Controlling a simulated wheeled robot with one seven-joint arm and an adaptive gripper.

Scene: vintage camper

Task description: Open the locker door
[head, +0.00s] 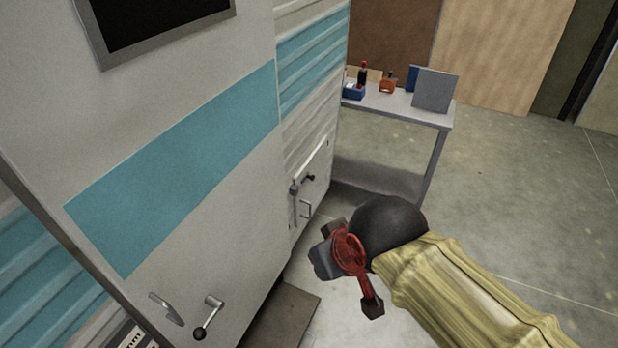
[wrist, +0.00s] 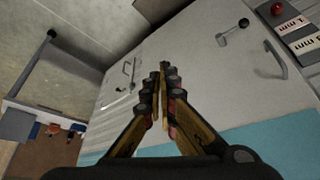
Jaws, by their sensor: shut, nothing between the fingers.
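A small pale hatch (head: 310,190), which looks like the locker door, sits low on the ribbed camper wall. It carries a dark-knobbed lever (head: 304,181) and a thin pull handle (head: 306,209), and looks shut. In the wrist view its fittings (wrist: 127,70) show left of my fingers. My gripper (head: 345,268) is to the right of and below the hatch in the head view, apart from it. In the wrist view my gripper (wrist: 159,76) has its fingertips together with nothing between them.
A large white camper door (head: 190,215) with a teal stripe fills the left; it has a crank handle (head: 208,316) and a grab handle (head: 165,308). A grey table (head: 420,112) with small items stands beyond the hatch. Concrete floor (head: 510,190) is open at right.

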